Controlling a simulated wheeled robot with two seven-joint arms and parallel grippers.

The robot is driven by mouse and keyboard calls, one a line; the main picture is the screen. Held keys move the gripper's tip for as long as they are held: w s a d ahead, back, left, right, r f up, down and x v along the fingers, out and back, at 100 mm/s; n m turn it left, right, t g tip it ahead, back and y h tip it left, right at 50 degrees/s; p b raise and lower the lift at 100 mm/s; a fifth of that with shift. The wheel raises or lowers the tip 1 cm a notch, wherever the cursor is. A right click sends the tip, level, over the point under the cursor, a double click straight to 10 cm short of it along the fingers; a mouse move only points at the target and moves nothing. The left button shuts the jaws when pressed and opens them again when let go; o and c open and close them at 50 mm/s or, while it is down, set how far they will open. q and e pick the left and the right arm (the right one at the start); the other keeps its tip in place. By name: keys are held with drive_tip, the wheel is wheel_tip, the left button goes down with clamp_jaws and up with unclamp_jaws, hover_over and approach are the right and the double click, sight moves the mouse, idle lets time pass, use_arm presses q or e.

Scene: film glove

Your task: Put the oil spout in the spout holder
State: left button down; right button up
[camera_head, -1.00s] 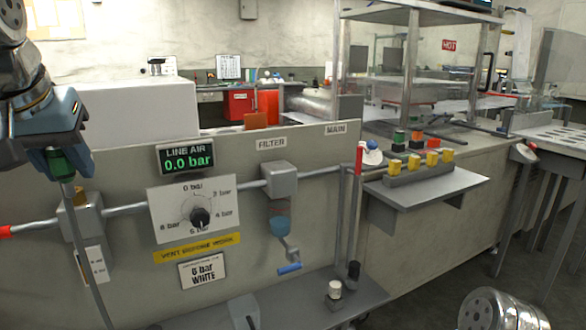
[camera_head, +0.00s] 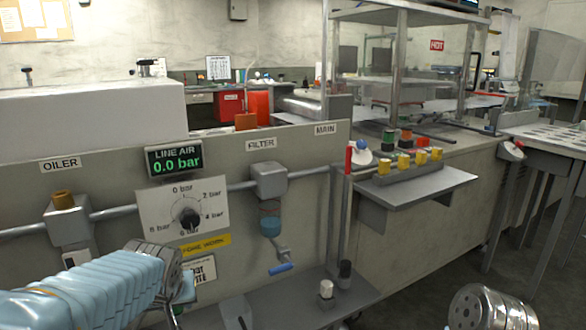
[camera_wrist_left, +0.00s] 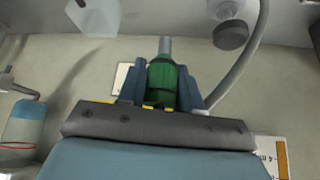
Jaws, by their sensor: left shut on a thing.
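My left gripper (camera_wrist_left: 165,88) is shut on a green-bodied part with a grey tip, which I take for the oil spout (camera_wrist_left: 162,75). In the head view my left arm comes in low at the left, and its wrist and blue glove-like cover hide most of the gripper (camera_head: 184,290) and the spout. The gripper is low in front of the panel, below the pressure dial. My right gripper is out of view.
The panel carries an oiler block (camera_head: 68,222), a pressure dial (camera_head: 181,208) and a filter with a blue lever (camera_head: 281,268). White-topped (camera_head: 326,290) and black-topped (camera_head: 344,272) posts stand on the low shelf (camera_head: 300,310). A side shelf (camera_head: 420,195) holds yellow-topped parts.

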use_arm(q)
drive_tip(key=w+d+f, duration=0.1)
drive_tip(key=f, duration=0.2)
drive_tip(key=w+f, duration=0.1)
drive_tip(key=f, duration=0.3)
drive_tip(key=w+d+f, duration=0.1)
drive_tip(key=f, duration=0.3)
drive_tip(key=shift+w+d+f, duration=0.15)
drive_tip(key=shift+d, duration=0.25)
drive_tip(key=shift+r, duration=0.2)
